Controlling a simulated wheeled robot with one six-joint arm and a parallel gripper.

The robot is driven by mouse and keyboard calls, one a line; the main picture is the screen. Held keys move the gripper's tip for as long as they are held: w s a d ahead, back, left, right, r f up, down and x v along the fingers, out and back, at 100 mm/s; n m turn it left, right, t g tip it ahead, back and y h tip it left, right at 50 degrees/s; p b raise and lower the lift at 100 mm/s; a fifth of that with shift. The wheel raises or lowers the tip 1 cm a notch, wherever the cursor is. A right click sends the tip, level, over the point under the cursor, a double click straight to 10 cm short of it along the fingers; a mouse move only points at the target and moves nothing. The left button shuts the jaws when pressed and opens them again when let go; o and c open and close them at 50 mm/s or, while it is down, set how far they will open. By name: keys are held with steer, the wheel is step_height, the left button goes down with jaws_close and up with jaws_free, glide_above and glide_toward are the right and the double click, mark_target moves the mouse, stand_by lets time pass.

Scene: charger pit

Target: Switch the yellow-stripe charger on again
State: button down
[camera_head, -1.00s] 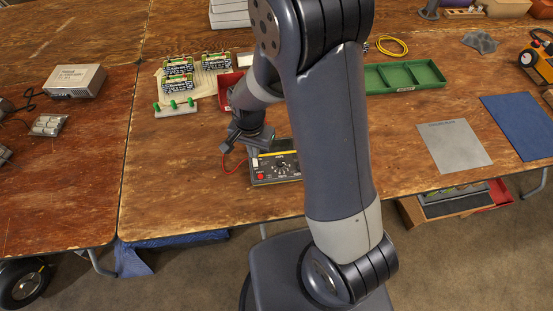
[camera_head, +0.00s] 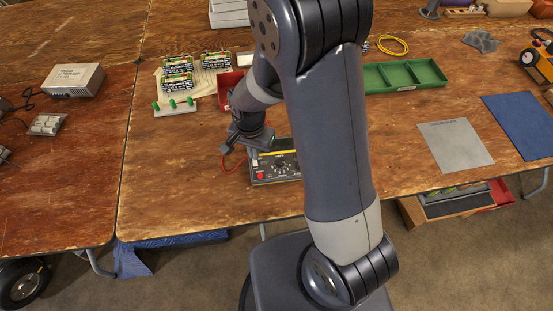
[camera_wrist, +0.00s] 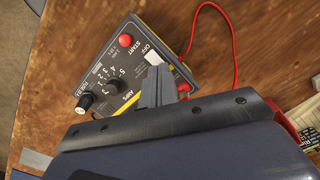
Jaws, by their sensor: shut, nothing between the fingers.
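The yellow-stripe charger (camera_head: 287,172) lies on the wooden table, its dark panel facing up, partly behind my arm. In the wrist view the charger (camera_wrist: 110,65) shows a red START button (camera_wrist: 125,40), a white switch (camera_wrist: 152,58) by the word OFF, and a black knob (camera_wrist: 86,101) with numbers around it. My gripper (camera_wrist: 155,80) is shut and empty. Its fingertips are over the panel close to the white switch; I cannot tell whether they touch it. In the head view my gripper (camera_head: 254,153) is at the charger's left end.
A red cable (camera_wrist: 235,45) leaves the charger and loops on the table. A red bin (camera_head: 231,88) is behind my gripper. A green tray (camera_head: 405,75) lies right. The front left table area is clear.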

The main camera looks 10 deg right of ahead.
steer(key=shift+f+b, duration=0.3)
steer(key=shift+f, duration=0.1)
steer(key=shift+r+p, duration=2.65)
steer(key=shift+r, duration=0.95)
steer(key=shift+f, duration=0.1)
step_height(320, 180, down, 7)
steer(key=b, duration=0.5)
steer(key=shift+f, duration=0.1)
steer(key=shift+r, duration=0.2)
